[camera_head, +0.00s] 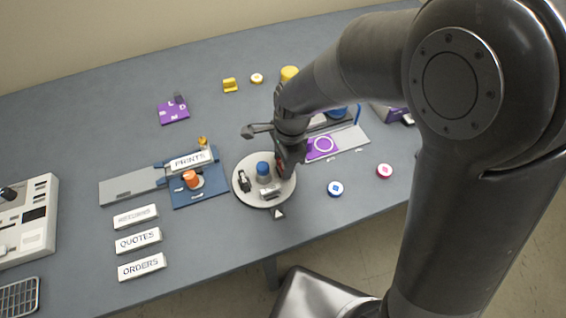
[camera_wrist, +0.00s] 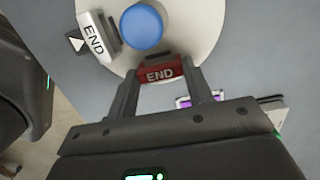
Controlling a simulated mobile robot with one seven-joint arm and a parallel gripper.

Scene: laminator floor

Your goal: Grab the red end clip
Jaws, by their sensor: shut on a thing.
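The red end clip (camera_wrist: 159,73), with white END lettering, sits between the two fingers of my gripper (camera_wrist: 162,82) in the wrist view. The fingers press on its two ends. In the head view a small red part of the clip (camera_head: 279,159) shows beside my gripper (camera_head: 287,158), at the far right rim of the round pale plate (camera_head: 256,198); the rest is hidden by the gripper. I cannot tell whether the clip touches the plate. A silver-white END clip (camera_wrist: 96,38) is on the plate, near the blue knob (camera_wrist: 142,26) at its centre.
A dark clip (camera_head: 243,181) stands on the plate's left side. Left of it is a blue fixture (camera_head: 206,198) with an orange knob and a PRINTS block. A grey fixture with a purple pad (camera_head: 321,147) lies right of my gripper. Blue (camera_head: 335,189) and red (camera_head: 384,171) discs lie near the front edge.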

